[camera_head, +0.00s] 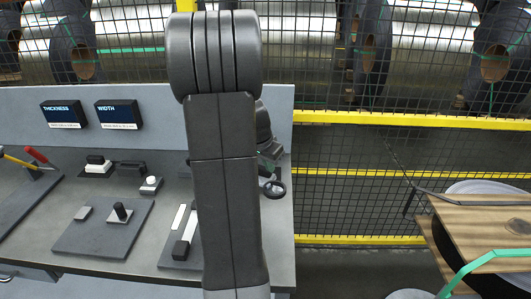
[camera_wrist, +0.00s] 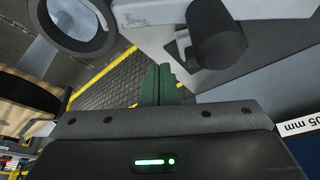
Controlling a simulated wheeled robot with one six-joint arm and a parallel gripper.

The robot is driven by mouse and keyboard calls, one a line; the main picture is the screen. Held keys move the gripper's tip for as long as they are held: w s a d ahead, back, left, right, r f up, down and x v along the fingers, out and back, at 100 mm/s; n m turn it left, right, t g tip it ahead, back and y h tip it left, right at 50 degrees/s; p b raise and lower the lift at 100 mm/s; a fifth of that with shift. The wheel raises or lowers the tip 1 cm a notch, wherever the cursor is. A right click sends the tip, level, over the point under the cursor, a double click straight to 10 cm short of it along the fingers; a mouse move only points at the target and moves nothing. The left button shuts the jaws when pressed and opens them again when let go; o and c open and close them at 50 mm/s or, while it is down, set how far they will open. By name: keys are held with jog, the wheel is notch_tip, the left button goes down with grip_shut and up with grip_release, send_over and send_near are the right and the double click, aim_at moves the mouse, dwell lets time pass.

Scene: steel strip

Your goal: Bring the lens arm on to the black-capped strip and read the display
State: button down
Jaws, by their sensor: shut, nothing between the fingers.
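The lens arm's round dark ring (camera_head: 274,188) shows at the bench's right edge, just right of my arm; it also shows at the upper left of the wrist view (camera_wrist: 108,38). My gripper (camera_head: 270,158) is partly hidden behind my arm. In the wrist view its green fingers (camera_wrist: 163,84) are together and empty, apart from the ring. The black-capped strip (camera_head: 189,228) lies on a dark plate left of my arm, its black cap (camera_head: 180,250) at the near end. The thickness display (camera_head: 64,115) and width display (camera_head: 119,115) are lit; their small lower lines are unreadable.
Another pale strip (camera_head: 177,217) lies beside it. In the wrist view, a black cylinder (camera_wrist: 216,36) is near the fingers. A mesh fence (camera_head: 360,190) stands beyond.

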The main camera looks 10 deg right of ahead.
jog(key=s+a, duration=0.1)
jog(key=s+a+p, duration=0.1)
jog(key=shift+s+a+f, duration=0.2)
jog(key=shift+s+a, duration=0.15)
jog(key=shift+a, duration=0.05)
jog(key=shift+s+a+f, duration=0.1)
